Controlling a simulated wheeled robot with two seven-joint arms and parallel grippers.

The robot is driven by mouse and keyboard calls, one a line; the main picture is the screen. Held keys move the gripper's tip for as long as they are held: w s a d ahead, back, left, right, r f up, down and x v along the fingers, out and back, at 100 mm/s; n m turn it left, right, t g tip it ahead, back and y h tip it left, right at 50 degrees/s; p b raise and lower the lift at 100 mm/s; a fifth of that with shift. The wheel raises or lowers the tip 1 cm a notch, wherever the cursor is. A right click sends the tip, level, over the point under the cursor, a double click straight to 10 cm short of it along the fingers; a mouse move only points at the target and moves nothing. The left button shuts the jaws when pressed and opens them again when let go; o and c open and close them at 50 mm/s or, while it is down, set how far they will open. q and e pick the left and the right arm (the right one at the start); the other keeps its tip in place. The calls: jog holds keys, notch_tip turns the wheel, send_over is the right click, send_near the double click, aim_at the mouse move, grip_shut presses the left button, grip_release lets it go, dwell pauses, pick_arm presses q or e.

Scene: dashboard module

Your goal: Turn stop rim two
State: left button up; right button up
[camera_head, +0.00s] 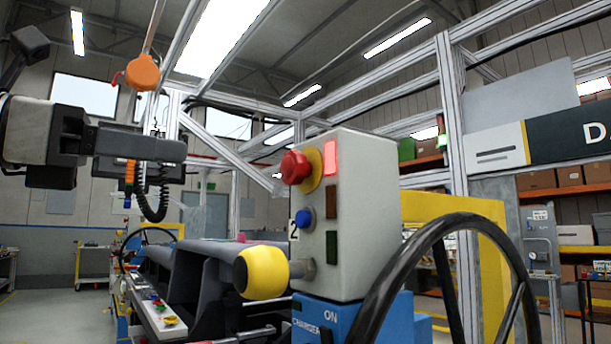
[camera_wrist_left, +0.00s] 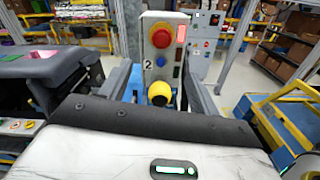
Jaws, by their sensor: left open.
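A grey control box (camera_head: 360,215) marked 2 stands at the centre of the head view. On its left face is a red mushroom stop button (camera_head: 295,167) on a yellow collar (camera_head: 314,170). Below are a blue button (camera_head: 305,217) and a yellow knob (camera_head: 262,272) on a metal stem. In the left wrist view the red stop (camera_wrist_left: 161,38) faces me, with the yellow knob (camera_wrist_left: 159,93) below. My left gripper (camera_head: 182,146) is open and empty, left of the box and apart from it; its fingers (camera_wrist_left: 158,78) flank the box in the wrist view. My right gripper is not in view.
A red lamp (camera_head: 331,158) glows on the box above two dark lamps. A black steering wheel (camera_head: 405,272) stands at the front right. A dark dashboard structure (camera_head: 190,265) lies behind the knob. An orange object (camera_head: 142,73) hangs above my left gripper.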

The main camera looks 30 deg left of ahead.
pick_arm(q)
jog(key=p, duration=0.4)
send_near(285, 167)
jog(key=p+x, duration=0.6)
jog(key=x, duration=0.1)
jog(key=shift+w+r, duration=0.1)
jog(key=shift+r, duration=0.25)
jog(key=shift+w+d+f+p, duration=0.2)
jog(key=shift+w+d+p, duration=0.1)
jog(key=shift+w+p, duration=0.55)
jog(key=shift+s+f, duration=0.1)
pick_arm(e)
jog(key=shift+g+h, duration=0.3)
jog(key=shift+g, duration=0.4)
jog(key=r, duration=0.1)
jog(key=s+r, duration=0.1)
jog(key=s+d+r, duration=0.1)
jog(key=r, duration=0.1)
pick_arm(q)
jog(key=shift+c, duration=0.3)
jog(key=c, duration=0.9)
